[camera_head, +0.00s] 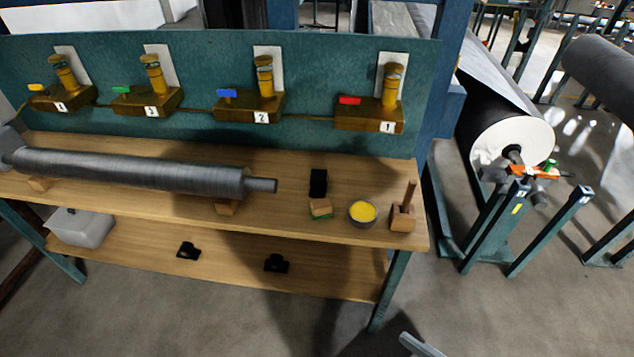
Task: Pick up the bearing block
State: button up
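Two small black pieces shaped like bearing blocks lie on the lower wooden shelf of the bench: a left one (188,250) and a right one (276,263). They are apart from each other, with bare shelf around them. I cannot tell which one the task means. A small black upright block (318,183) stands on the bench top; its kind is unclear. A light grey piece (420,346) pokes in at the bottom edge; I cannot tell what it is. I do not clearly see my gripper.
The bench top (290,175) overhangs the shelf and holds a grey roller (130,170), a brush (320,209), a yellow-filled tin (362,212) and a wooden block with a peg (403,216). A white container (80,228) sits at the shelf's left. Bench legs (391,290) bound the shelf.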

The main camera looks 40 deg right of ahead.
aim_at(319, 178)
jog(key=i+j+z, duration=0.1)
jog(key=i+j, duration=0.65)
jog(key=i, duration=0.15)
